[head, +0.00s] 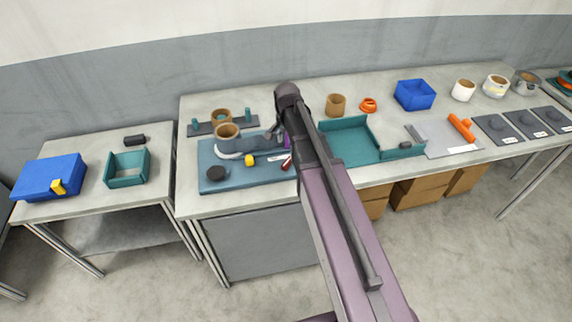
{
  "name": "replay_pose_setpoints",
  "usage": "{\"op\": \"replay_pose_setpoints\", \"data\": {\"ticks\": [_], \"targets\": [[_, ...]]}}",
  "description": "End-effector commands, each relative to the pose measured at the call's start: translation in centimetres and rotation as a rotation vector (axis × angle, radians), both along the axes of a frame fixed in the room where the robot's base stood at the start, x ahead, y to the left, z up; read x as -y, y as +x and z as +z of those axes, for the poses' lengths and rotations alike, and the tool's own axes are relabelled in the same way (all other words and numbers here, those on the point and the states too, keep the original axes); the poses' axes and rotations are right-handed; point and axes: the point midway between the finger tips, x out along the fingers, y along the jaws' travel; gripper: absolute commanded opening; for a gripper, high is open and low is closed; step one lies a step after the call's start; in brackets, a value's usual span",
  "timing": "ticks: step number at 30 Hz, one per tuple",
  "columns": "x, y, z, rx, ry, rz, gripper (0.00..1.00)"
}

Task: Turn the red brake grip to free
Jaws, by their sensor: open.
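The red brake grip (287,163) shows as a small red piece at the right part of a blue-grey base plate (232,183), right beside my arm, which may hide part of it. Its exact setting cannot be read at this size. My gripper (271,134) is small and dark above the back right of the plate, left of my arm. It is open, and its fingers are partly lost against the arm. The plate also bears a brown reel core (228,131) on a pale curved part, a yellow knob (250,160) and a black round knob (215,173).
A dark rack with another brown core (220,115) stands behind the plate. A green tray (345,148) lies right of my arm, with a loose brown core (335,103) and orange piece (368,105) behind. A blue bin (414,94) stands farther right. A side table is at left.

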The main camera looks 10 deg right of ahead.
Motion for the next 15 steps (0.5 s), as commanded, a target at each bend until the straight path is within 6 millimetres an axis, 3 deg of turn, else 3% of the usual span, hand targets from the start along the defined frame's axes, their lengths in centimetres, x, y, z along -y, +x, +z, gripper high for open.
{"op": "replay_pose_setpoints", "data": {"ticks": [15], "targets": [[0.1,0.0,-4.3,0.000,0.000,-0.001,0.57]]}}
